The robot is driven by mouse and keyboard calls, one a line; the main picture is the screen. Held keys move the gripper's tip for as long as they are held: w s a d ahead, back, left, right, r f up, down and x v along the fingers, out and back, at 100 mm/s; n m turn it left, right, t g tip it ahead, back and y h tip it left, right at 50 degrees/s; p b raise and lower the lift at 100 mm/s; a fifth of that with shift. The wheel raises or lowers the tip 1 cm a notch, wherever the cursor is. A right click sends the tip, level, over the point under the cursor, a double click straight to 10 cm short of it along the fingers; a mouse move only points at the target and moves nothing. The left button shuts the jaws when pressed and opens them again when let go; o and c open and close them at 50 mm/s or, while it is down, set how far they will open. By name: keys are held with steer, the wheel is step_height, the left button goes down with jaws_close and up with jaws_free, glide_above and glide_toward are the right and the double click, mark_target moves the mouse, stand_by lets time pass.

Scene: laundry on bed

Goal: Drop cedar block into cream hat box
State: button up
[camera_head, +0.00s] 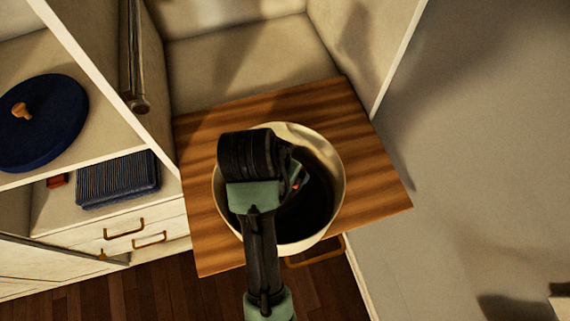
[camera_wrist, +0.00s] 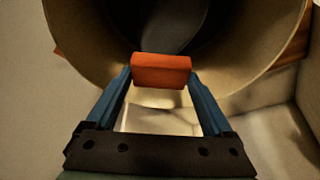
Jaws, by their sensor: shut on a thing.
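The cream hat box (camera_head: 337,165) is round and open-topped, with a dark inside, and stands on a striped wooden board. Its curved cream wall (camera_wrist: 85,62) fills the upper part of the wrist view. My gripper (camera_wrist: 161,75) is shut on an orange-red cedar block (camera_wrist: 161,70), held crosswise between the two blue fingers. The height of the block relative to the rim is hard to tell.
The wooden board (camera_head: 380,190) extends out from the cabinet. At left, a dark blue round lid-like thing (camera_head: 50,120) with a wooden knob lies on a shelf. Below it are a folded blue ribbed cloth (camera_head: 117,180) and a small red block (camera_head: 57,181). A grey wall (camera_head: 490,150) is at right.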

steer(key=o, duration=1.1)
steer(key=shift+r, duration=0.15)
steer(key=shift+s+a+r, duration=0.1)
steer(key=shift+s+r, duration=0.05)
steer(key=shift+r, duration=0.2)
steer(key=shift+p+v, duration=3.55)
steer(key=shift+v, duration=2.45)
